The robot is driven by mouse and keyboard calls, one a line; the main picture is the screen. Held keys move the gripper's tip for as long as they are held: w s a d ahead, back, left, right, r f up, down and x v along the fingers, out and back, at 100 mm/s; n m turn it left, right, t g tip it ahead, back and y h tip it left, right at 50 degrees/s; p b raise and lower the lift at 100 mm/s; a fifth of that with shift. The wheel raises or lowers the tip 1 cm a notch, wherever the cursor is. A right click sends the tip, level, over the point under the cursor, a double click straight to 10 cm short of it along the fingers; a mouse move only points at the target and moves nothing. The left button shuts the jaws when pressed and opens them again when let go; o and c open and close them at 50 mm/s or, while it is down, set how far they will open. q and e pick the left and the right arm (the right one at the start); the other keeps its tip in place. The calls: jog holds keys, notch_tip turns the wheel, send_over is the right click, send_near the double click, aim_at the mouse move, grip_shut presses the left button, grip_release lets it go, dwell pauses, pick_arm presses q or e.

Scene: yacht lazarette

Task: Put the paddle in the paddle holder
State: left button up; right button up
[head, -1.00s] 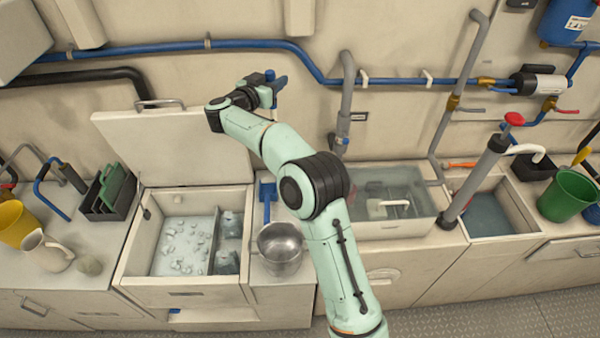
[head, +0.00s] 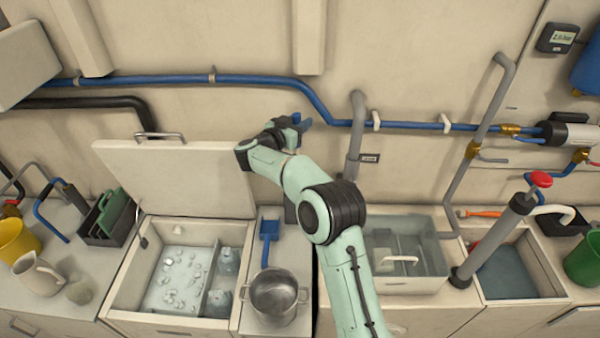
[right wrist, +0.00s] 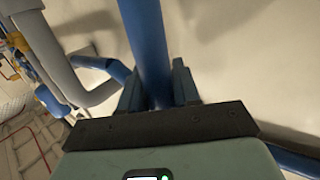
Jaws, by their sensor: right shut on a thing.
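My right gripper (head: 298,123) is raised in front of the back wall, just below the bend of the blue wall pipe. In the right wrist view its blue fingers (right wrist: 158,88) are shut on a blue shaft, which I take to be the paddle (right wrist: 146,35). The shaft runs up out of that view, so its far end is hidden. In the head view only a small blue part shows at the gripper. A dark grey upright piece (head: 290,213) stands partly behind my right arm; I cannot tell whether it is the paddle holder. My left gripper is not in view.
An open icebox (head: 128,285) with a raised lid (head: 175,178) stands left. A blue scoop (head: 268,245) and a steel pot (head: 274,293) sit beside it. A grey pipe (head: 355,130) rises close right of my gripper.

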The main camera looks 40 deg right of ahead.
aim_at(296, 152)
notch_tip(296, 152, down, 10)
jog(key=shift+s+d+r+b, duration=0.1)
jog(key=shift+r+b, duration=0.15)
jog(key=shift+b, duration=0.15)
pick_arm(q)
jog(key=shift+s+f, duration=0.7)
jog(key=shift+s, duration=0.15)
pick_arm(e)
jog(key=shift+f, duration=2.4)
jog(key=shift+f, duration=0.15)
jog(key=o, duration=1.1)
jog(key=shift+c, duration=0.2)
